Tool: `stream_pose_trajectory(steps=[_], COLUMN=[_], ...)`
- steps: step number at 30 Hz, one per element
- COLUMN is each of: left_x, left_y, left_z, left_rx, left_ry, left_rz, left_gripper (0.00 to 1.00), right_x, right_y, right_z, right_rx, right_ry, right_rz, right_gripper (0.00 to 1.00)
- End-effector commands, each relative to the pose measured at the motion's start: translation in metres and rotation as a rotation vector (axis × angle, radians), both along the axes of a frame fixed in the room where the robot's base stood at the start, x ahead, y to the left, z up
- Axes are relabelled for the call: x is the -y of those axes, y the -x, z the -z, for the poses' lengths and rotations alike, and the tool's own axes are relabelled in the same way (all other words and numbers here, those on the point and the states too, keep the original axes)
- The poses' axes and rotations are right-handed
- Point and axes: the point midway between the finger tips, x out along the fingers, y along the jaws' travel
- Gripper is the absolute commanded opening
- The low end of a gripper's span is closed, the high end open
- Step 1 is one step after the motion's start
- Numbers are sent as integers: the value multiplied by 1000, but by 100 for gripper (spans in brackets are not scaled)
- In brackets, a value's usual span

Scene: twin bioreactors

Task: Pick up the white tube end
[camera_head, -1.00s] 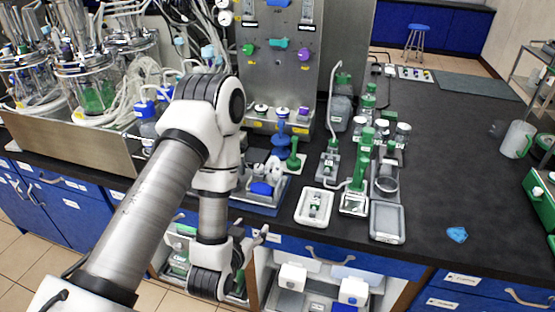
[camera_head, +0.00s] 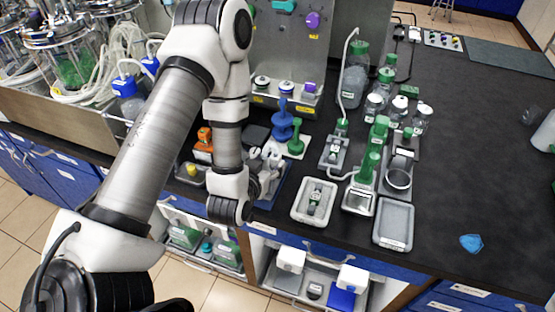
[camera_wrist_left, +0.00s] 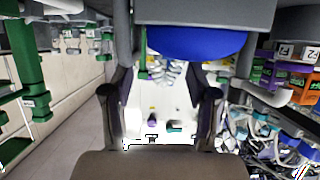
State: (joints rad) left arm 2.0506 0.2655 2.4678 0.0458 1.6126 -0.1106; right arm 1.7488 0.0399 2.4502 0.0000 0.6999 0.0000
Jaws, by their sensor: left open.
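A thin white tube (camera_head: 344,75) rises from a small green-topped holder (camera_head: 342,124) and arches over to a green-capped bottle (camera_head: 355,72). A short white tube piece (camera_head: 340,176) runs between the small grey tray and the green stand. I cannot tell which free end is the white tube end. My right gripper is not in view.
Shallow trays (camera_head: 296,208) and a grey one (camera_head: 376,240) line the front edge. A green stand (camera_head: 368,168) is behind them. Blue and green stands (camera_head: 283,126) are close right of my left arm. A blue piece (camera_head: 470,242) lies on clear black bench at right.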

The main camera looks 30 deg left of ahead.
Motion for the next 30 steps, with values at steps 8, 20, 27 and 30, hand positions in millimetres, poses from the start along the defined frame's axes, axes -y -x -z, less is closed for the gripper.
stream_pose_trajectory(steps=[8,20,27,30], left_x=[-7,-9,-9,-9], left_y=[-41,-50,-50,-50], left_z=[13,20,20,20], left_rx=[1,-1,-1,-1], left_ry=[-1,0,0,0], left_rz=[0,0,0,0], left_gripper=[58,19,0,0], right_x=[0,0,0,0], right_y=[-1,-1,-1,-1], right_z=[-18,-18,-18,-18], right_rx=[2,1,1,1], right_ry=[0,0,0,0], right_rz=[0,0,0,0], right_gripper=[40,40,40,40])
